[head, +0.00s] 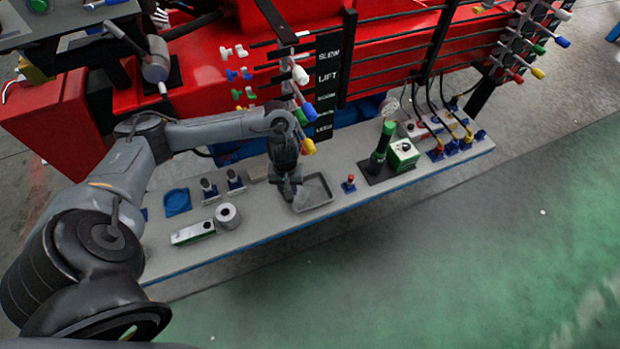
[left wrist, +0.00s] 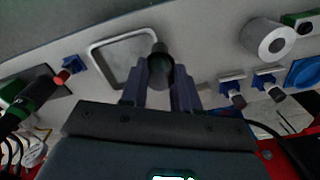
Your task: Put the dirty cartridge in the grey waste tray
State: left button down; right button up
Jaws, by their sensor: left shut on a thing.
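The grey waste tray (head: 318,192) lies on the bench, shallow and empty as far as I see. In the left wrist view, the tray (left wrist: 118,62) shows beyond the fingers. My left gripper (head: 289,193) is over the tray's left side. In the left wrist view, its fingers (left wrist: 160,85) are shut on a dark cylindrical cartridge (left wrist: 160,65), whose end overlaps the tray's rim in the picture. The cartridge is hardly distinct from the dark gripper in the head view. I cannot tell its height above the tray. My right gripper is not in view.
Two small cartridges (head: 208,187) stand in blue holders left of the tray, near a blue round dish (head: 177,201) and a white roll (head: 228,215). A red-topped plug (head: 350,183) and a green-handled tool (head: 383,145) stand to the right. Coloured levers (head: 303,112) hang behind.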

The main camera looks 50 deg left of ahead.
pick_arm(q)
jog(key=shift+s+a+f, duration=0.1)
jog(key=shift+a+f, duration=0.25)
jog(key=shift+f, duration=0.05)
jog(key=shift+s+a+f+b, duration=0.55)
jog(key=shift+a+f+b, duration=0.5)
jog(key=shift+a+f, duration=0.65)
jog(key=shift+s+a+f+b, duration=0.55)
jog(key=shift+a+f+b, duration=0.45)
jog(key=shift+a+f, duration=0.7)
jog(key=shift+s+a+f+b, duration=0.55)
jog(key=shift+a+f+b, duration=0.5)
jog(key=shift+a+f, duration=0.65)
jog(key=shift+f, duration=0.15)
jog(key=c, duration=0.8)
grip_release()
